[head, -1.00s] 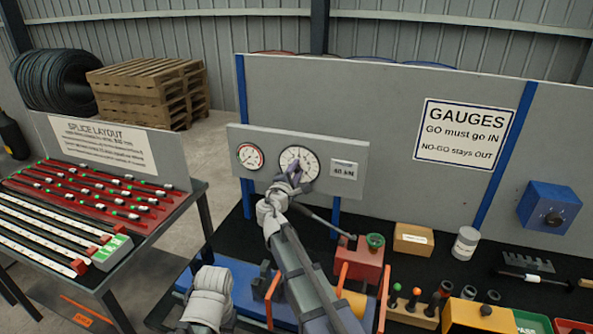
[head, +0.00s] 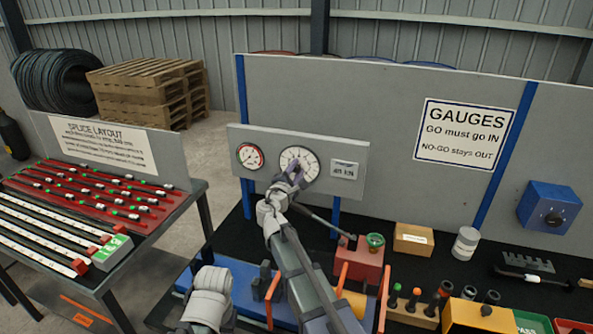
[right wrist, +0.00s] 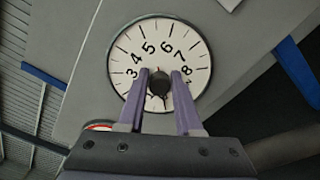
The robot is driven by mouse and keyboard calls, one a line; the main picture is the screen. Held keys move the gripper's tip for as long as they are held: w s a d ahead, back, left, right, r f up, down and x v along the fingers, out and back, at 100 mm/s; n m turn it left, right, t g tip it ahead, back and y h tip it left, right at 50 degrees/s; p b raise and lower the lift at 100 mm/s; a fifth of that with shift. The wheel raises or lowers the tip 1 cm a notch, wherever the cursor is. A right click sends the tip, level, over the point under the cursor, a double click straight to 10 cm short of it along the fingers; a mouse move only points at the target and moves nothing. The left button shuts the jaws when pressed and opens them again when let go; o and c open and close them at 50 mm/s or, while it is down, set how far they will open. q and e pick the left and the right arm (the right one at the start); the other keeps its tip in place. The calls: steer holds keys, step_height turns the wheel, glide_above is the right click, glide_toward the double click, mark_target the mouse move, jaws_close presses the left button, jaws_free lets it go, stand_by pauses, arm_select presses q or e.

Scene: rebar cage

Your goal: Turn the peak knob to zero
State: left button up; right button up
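The white round dial (head: 308,158) with black numbers is on a grey panel, at the right of a smaller gauge. It also shows large in the right wrist view (right wrist: 122,55). The dark peak knob (right wrist: 160,83) is at the dial's centre, with a black pointer aimed down in that view. My right gripper (right wrist: 162,76) has its two purple fingers on either side of the knob, seeming to touch both sides. In the head view my right gripper (head: 293,168) covers the dial's lower part and the knob. My left gripper is not in view.
A smaller gauge (head: 250,156) and a kN label (head: 345,170) flank the dial. The splice table (head: 180,215) stands left.

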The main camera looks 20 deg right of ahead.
steer(key=o, duration=0.4)
steer(key=shift+c, duration=0.2)
steer(key=v, duration=0.7)
steer(key=shift+s+a, duration=0.25)
steer(key=shift+s, duration=0.1)
